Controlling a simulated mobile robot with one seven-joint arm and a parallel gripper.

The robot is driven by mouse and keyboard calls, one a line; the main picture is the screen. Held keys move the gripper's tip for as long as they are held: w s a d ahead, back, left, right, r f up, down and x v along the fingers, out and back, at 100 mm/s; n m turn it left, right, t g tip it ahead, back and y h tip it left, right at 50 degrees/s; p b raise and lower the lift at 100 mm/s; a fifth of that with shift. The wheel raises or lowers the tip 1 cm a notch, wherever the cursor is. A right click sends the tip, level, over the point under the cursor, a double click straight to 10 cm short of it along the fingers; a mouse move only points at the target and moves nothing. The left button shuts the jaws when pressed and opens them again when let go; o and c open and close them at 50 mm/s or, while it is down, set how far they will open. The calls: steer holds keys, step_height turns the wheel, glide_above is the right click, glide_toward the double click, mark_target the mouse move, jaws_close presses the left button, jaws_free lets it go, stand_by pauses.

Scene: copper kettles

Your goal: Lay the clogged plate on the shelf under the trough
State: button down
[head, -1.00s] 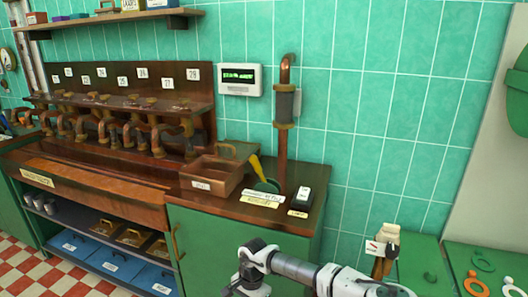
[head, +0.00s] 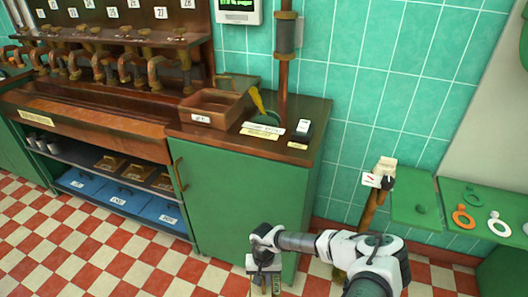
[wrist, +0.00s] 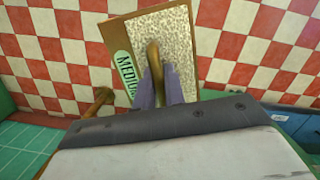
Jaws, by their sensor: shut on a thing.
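My gripper (wrist: 160,88) is shut on the brown handle of a plate (wrist: 180,40). The plate has a speckled grey-white face, a brown rim and a green label reading "MEDIUM", partly covered. In the head view my gripper (head: 264,268) is low in front of the green cabinet, and only a bit of the plate shows below it. The copper trough (head: 85,126) runs under the row of taps at the left. The dark shelf (head: 66,150) is under it, with several brass-coloured plates with handles (head: 110,163) at its right part and small metal cups at its left.
Blue lidded bins (head: 118,196) stand below the shelf. The green cabinet (head: 235,190) stands right of the shelf, with a copper box (head: 215,106) on top. A green side table (head: 480,208) with rings is at the right. The checkered floor (head: 110,245) before the shelf is clear.

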mark_target(264, 279)
stand_by(0.5)
steer(key=shift+w+r, duration=0.1)
steer(key=shift+r, duration=0.05)
steer(key=r, duration=0.5)
steer(key=shift+w+d+r, duration=0.1)
steer(key=shift+w+r, duration=0.1)
steer(key=shift+s, duration=0.1)
